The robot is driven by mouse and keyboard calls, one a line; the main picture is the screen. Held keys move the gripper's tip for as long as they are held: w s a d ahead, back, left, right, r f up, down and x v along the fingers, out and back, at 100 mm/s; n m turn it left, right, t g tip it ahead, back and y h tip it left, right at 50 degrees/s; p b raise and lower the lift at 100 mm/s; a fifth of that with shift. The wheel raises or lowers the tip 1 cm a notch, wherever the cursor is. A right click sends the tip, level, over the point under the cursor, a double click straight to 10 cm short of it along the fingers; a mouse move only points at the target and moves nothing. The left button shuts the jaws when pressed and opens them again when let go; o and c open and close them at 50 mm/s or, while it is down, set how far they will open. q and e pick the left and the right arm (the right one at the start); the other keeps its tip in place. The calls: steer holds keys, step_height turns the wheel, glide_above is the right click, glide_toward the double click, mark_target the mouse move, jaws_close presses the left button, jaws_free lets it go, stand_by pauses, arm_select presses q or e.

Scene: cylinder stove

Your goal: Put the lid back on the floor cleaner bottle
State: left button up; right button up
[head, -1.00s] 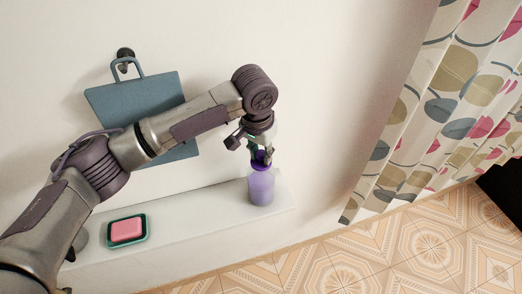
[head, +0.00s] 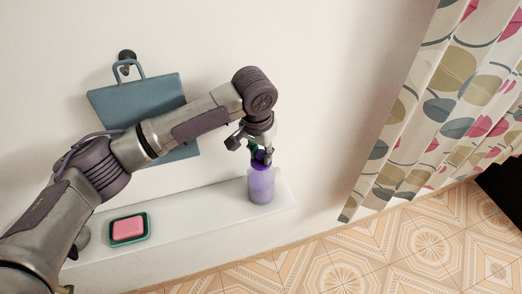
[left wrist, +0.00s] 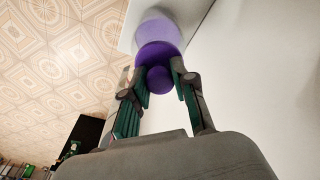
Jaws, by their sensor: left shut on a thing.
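The floor cleaner bottle (head: 261,187) is a translucent purple bottle standing upright near the right end of the white shelf in the head view. My left gripper (head: 260,156) is directly above it, pointing down. It is shut on the dark purple lid (left wrist: 158,60), which shows between the green-padded fingertips (left wrist: 160,79) in the left wrist view. The lid is at the top of the bottle, whose paler body (left wrist: 158,30) shows beyond it. The fingers partly hide the lid in the head view. I cannot tell whether the lid is seated. My right gripper is not in view.
The white shelf (head: 195,203) runs along the wall. A pink soap in a green dish (head: 129,229) sits on its left part. A blue-grey board (head: 135,100) hangs on a wall hook. A patterned curtain (head: 440,110) hangs at the right above the tiled floor (head: 350,255).

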arm_select(q)
steer(key=p, duration=0.3)
steer(key=shift+f, duration=0.15)
stand_by(3.0)
steer(key=o, duration=1.4)
step_height(320, 180, up, 3)
steer(key=p, duration=0.3)
steer(key=shift+f, duration=0.2)
steer(key=shift+r, duration=2.2)
